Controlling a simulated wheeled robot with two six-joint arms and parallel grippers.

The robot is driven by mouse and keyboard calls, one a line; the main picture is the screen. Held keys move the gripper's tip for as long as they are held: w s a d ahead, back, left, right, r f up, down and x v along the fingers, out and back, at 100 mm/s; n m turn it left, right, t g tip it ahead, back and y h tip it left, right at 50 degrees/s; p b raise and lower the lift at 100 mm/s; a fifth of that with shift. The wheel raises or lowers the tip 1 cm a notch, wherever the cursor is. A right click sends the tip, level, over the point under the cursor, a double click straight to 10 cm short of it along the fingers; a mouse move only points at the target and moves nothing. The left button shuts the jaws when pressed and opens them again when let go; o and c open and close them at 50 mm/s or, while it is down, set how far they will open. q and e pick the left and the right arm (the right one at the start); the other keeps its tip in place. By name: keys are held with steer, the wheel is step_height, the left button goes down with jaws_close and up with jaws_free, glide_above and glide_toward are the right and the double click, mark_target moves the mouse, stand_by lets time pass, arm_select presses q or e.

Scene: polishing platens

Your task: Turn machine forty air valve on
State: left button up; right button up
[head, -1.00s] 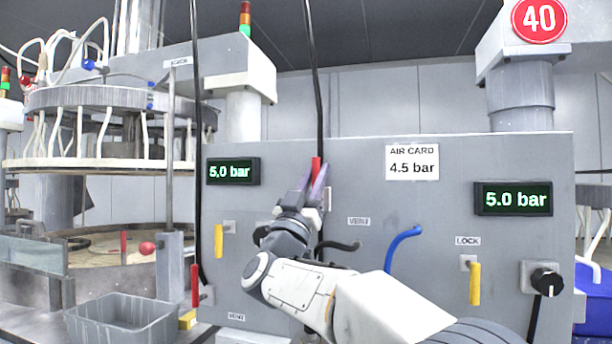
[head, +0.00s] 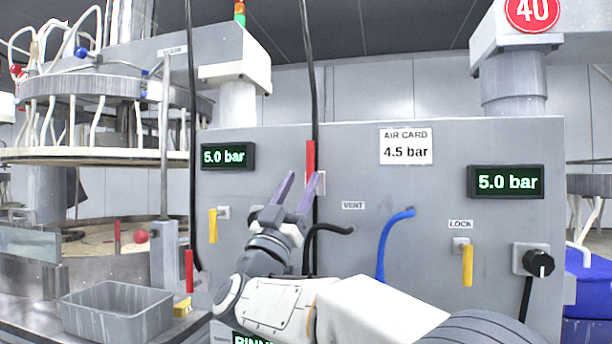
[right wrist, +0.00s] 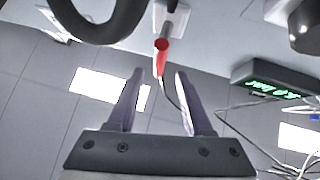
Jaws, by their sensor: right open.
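A red valve lever (head: 310,157) stands upright on the grey panel of machine 40, whose round red sign (head: 532,12) is at the upper right. My right gripper (head: 303,178) is open and empty, its purple fingers pointing up just in front of the lever's lower part. In the right wrist view the red lever (right wrist: 162,58) hangs from a white mount, between the lines of the two open fingers (right wrist: 159,75) and near their tips. No contact is clear. The lever's own label is not visible. My left gripper is not in view.
Yellow levers (head: 213,226) (head: 467,265) hang at left and right, and another red lever (head: 189,271) is at lower left. Black (head: 314,245) and blue (head: 384,250) hoses leave the panel nearby. A black knob (head: 538,263) and two 5.0 bar displays (head: 228,156) (head: 505,181) flank the panel.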

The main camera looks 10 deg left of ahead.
steer(key=v, duration=0.3)
steer(key=shift+s+f+b, duration=0.25)
steer(key=shift+f+b, duration=0.05)
